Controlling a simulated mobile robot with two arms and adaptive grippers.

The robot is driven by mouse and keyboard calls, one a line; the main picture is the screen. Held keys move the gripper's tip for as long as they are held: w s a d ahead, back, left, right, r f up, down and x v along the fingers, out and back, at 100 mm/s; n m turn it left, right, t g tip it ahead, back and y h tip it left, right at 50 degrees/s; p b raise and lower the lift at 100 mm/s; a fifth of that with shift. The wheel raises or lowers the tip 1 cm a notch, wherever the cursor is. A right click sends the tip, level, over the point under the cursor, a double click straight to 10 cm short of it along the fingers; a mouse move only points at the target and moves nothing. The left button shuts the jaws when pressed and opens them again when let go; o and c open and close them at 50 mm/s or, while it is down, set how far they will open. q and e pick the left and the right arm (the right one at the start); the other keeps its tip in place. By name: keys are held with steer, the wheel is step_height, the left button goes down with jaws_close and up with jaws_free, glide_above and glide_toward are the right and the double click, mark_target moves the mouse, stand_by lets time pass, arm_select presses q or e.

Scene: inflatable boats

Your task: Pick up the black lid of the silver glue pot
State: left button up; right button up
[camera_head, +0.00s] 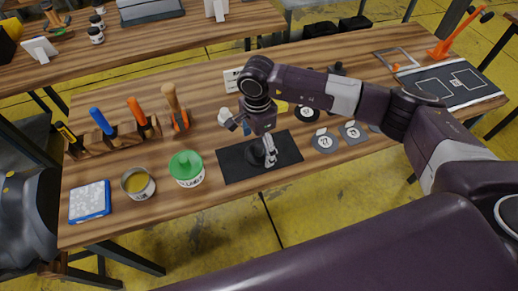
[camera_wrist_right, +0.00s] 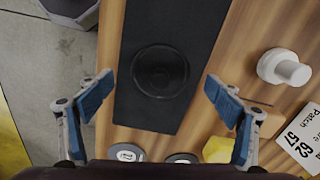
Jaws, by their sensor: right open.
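The black lid (camera_wrist_right: 160,71) is a round dark disc lying on the black mat (camera_wrist_right: 150,118). In the head view the lid (camera_head: 254,156) is partly covered by my right gripper (camera_head: 265,148). The right gripper also shows in the wrist view (camera_wrist_right: 159,82); its blue-padded fingers are wide apart, one on each side of the mat, with the lid between and slightly beyond them. Nothing is held. The silver pot (camera_head: 138,184) stands open at the left front of the table, with yellowish contents. My left gripper is not in view.
A green-lidded pot (camera_head: 186,168) stands between the silver pot and the mat (camera_head: 235,165). A wooden tool rack (camera_head: 112,140) is at the left, with a blue-rimmed tray (camera_head: 90,202) in front. Round patches (camera_head: 324,140) lie right of the mat. A white knobbed object (camera_wrist_right: 284,68) is nearby.

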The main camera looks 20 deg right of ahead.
steer(key=shift+f, duration=1.05)
steer(key=c, duration=1)
steer(key=shift+s, duration=0.25)
steer(key=c, duration=0.6)
